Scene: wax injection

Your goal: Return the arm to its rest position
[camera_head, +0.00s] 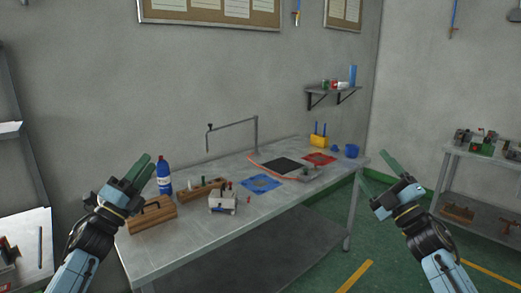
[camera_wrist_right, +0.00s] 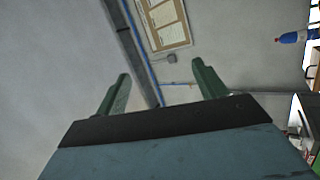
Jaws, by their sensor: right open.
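My right gripper (camera_head: 373,187) is raised off the right end of the workbench (camera_head: 185,248), in front of the green floor. In the right wrist view its two green fingers (camera_wrist_right: 160,88) stand wide apart with nothing between them; wall and a notice board show beyond. My left gripper (camera_head: 142,170) is raised at the bench's left end, beside the blue bottle in the picture. Its green fingers lie close together, and I cannot tell whether they are shut. Neither gripper visibly touches anything.
The bench holds a blue bottle (camera_head: 164,176), wooden boxes (camera_head: 150,216), a small white metal block (camera_head: 222,204), a blue mat (camera_head: 260,183), a red mat (camera_head: 320,158), a dark plate (camera_head: 281,166) and a blue cup (camera_head: 351,151). A second table (camera_head: 480,160) stands at right.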

